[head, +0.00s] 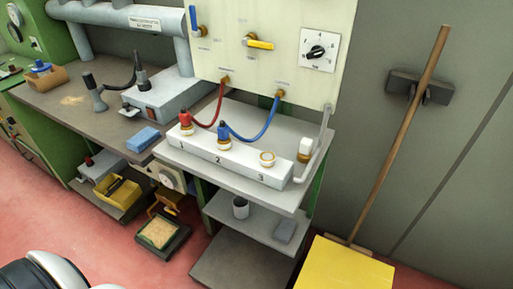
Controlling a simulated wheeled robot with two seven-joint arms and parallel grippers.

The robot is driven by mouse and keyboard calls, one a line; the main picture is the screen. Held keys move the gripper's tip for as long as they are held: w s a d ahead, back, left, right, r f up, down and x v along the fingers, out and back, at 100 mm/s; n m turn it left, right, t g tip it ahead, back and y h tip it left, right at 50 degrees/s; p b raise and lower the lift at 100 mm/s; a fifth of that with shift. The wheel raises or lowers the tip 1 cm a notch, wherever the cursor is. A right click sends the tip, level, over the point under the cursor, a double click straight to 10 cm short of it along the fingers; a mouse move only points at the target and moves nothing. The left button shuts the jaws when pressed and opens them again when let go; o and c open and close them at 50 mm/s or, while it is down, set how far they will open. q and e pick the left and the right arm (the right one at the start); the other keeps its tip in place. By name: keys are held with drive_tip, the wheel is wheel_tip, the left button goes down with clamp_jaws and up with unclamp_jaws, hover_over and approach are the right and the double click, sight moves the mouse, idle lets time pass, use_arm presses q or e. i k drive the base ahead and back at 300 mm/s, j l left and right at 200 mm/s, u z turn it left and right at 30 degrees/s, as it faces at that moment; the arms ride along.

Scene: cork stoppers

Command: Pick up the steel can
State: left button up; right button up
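A small grey metal cylinder (240,207), which looks like the steel can, stands upright on the middle shelf (262,228) under the white worktop. It is near the left part of that shelf, with a grey-blue block (285,230) to its right. Neither of my grippers shows in the head view. A black and white rounded part at the bottom left looks like my own body.
The worktop (284,200) above carries a white box (236,166) numbered 1 to 3, with red and blue hoses. A framed tray (158,233) sits on the red floor at left. A lower shelf (235,265) looks empty.

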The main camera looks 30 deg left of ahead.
sight(240, 204)
drive_tip(key=j+u, duration=0.15)
drive_tip(key=u, duration=0.75)
drive_tip(key=k+j, duration=0.05)
